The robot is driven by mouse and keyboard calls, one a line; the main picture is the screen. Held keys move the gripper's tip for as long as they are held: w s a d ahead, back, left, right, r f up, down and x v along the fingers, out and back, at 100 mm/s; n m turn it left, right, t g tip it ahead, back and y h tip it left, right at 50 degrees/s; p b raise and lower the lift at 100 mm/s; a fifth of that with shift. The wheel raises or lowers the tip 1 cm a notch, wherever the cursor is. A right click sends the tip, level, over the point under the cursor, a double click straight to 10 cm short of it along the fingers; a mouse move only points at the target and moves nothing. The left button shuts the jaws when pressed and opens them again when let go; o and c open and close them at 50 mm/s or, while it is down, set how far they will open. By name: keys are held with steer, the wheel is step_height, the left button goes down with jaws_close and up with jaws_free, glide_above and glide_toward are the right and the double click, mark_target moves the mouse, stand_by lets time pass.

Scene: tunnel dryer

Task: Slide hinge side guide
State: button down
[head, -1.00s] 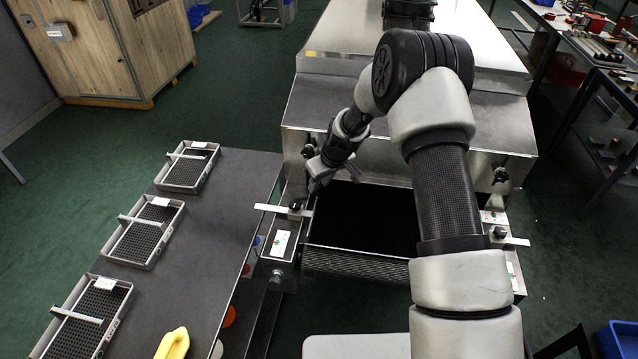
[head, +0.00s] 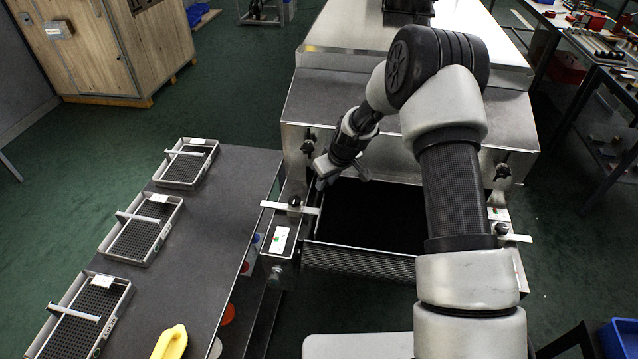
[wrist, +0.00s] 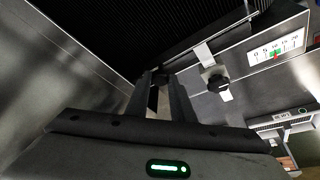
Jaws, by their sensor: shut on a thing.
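The guide on the left of the dryer mouth has a pale flat bar (head: 275,206), which runs under a black knob (head: 294,201). In the wrist view the bar (wrist: 204,54) and knob (wrist: 217,83) are just right of the fingers. My gripper (head: 321,182) is at the inner end of this guide, at the left edge of the mouth. In the wrist view my gripper (wrist: 160,78) is shut on the guide's upright plate, mostly hidden between the fingers. A scale (wrist: 277,48) with red and green marks lies beyond the knob.
The dark belt (head: 370,215) fills the mouth. A second guide bar (head: 517,238) with its knob (head: 501,228) is on the right side. The steel hood (head: 400,130) stands behind my gripper. A side table (head: 220,215) with trays and a yellow object (head: 170,342) is at left.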

steer(key=shift+d, duration=0.4)
steer(key=shift+a, duration=0.1)
steer(key=c, duration=1.8)
jaws_free()
steer(key=shift+c, duration=0.2)
steer(key=v, duration=1.7)
steer(key=shift+s, duration=0.25)
steer(key=shift+r, duration=0.15)
